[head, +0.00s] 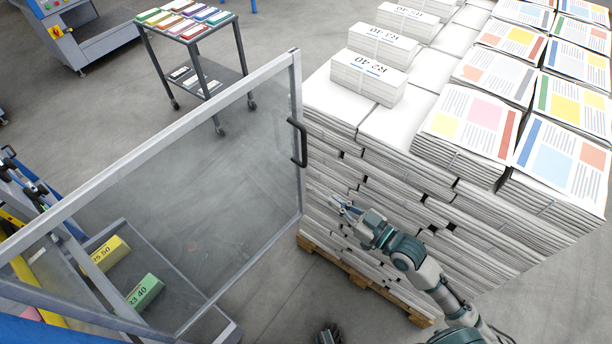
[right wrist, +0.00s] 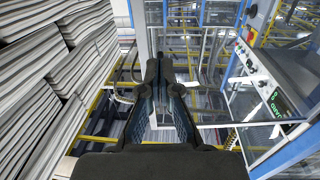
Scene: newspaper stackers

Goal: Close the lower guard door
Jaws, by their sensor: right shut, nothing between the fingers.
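The guard door (head: 195,160), a clear panel in a grey metal frame, stands swung out from the machine at the left of the head view. Its black handle (head: 299,143) is on the upright at its free right edge. My right gripper (head: 345,208) is shut and empty, below and to the right of the handle, apart from it, between the door edge and the paper stack.
A tall pallet stack of newspapers (head: 400,205) stands close on the right, leaving a narrow gap beside the door. A wheeled cart (head: 203,65) stands behind the door. A yellow block (head: 105,253) and a green block (head: 145,291) lie near the machine. A control panel (right wrist: 268,90) shows at right.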

